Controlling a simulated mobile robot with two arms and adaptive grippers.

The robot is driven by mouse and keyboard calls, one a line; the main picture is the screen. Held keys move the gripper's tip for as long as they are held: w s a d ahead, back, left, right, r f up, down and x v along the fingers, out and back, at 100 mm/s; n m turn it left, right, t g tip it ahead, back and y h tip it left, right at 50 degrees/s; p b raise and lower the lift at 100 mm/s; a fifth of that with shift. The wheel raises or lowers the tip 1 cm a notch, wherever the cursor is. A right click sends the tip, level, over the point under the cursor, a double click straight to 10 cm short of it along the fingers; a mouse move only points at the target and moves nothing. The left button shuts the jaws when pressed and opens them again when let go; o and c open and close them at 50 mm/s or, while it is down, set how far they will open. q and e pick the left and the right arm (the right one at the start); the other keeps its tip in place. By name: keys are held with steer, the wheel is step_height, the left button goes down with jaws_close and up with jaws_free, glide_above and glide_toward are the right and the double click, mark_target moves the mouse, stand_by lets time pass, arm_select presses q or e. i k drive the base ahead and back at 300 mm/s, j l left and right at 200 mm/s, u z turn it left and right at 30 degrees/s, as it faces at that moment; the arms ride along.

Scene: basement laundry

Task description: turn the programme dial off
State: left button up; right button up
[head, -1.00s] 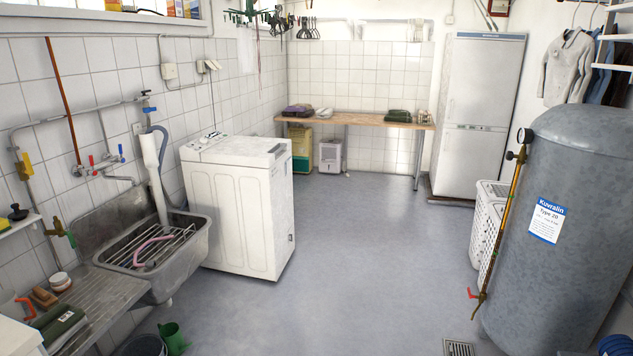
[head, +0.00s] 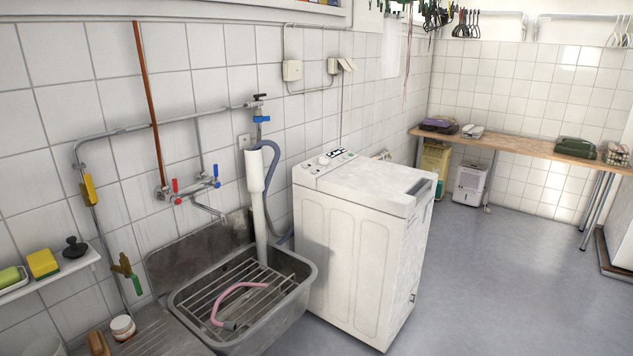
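The white top-loading washing machine (head: 352,250) stands against the tiled wall, just right of the sink. Its control panel (head: 329,160) is on the back left of the top. A small round knob (head: 324,160) on that panel looks like the programme dial. It is too small to read where it points. The lid looks closed. Neither of my grippers shows in the head view.
A metal sink (head: 243,302) with a rack and a pink hose (head: 236,298) adjoins the machine on the left. A grey hose and white standpipe (head: 256,190) rise behind the sink. A wooden table (head: 512,146) stands at the back. The floor (head: 480,280) right of the machine is clear.

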mark_target(323, 161)
steer(key=i+j, duration=0.15)
steer(key=i, duration=0.25)
steer(key=i+j+z, duration=0.15)
steer(key=i, duration=0.2)
steer(key=i+j, duration=0.25)
steer(key=i+z, duration=0.05)
steer(key=i, duration=0.1)
